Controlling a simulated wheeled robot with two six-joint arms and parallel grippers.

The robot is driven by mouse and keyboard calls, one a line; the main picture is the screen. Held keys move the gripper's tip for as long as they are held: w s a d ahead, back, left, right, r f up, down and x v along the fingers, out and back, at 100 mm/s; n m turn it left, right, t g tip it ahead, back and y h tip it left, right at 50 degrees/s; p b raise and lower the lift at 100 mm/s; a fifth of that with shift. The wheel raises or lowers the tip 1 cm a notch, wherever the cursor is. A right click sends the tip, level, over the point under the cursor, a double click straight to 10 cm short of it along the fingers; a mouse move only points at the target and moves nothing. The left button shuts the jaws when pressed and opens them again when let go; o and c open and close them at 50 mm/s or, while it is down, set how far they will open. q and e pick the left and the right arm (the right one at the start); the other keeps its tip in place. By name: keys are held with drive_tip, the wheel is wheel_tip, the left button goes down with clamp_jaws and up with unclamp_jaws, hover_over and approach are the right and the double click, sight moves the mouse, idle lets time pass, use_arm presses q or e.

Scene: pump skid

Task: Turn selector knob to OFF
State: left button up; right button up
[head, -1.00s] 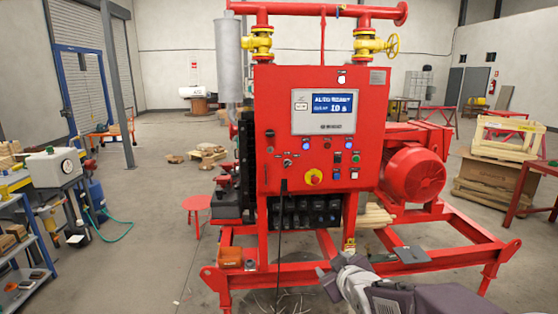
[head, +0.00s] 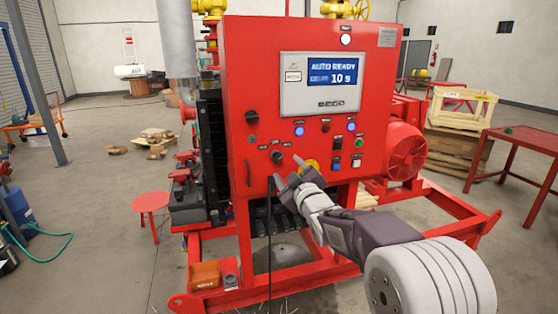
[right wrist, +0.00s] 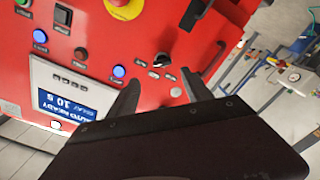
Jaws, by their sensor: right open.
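The red control panel (head: 225,75) stands ahead of me. A small black selector knob (head: 277,157) sits on its lower left part, with small labels around it that I cannot read. The knob also shows in the right wrist view (right wrist: 161,60), with a pale mark on it; which position it points to is unclear. My right gripper (head: 289,172) is open and empty, its fingertips just below and right of the knob in the head view. In the right wrist view its two dark fingers (right wrist: 163,92) point toward the panel, apart from the knob. My left gripper is not in view.
A yellow-and-red emergency stop (right wrist: 124,8) is close by, partly hidden behind my right gripper in the head view. Another black knob (head: 252,117) sits up and left. A dark cable (head: 270,230) hangs below the panel. Lit blue buttons (head: 299,130) are nearby.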

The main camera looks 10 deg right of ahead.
sight(278, 159)
drive_tip(key=w, duration=0.2)
drive_tip(key=w+p, duration=0.1)
drive_tip(key=w, duration=0.2)
drive_tip(key=w+p, duration=0.1)
drive_tip(key=w, duration=0.1)
drive_tip(key=shift+w+a+f, duration=0.2)
drive_tip(key=shift+w+a, duration=0.1)
drive_tip(key=shift+w, duration=0.4)
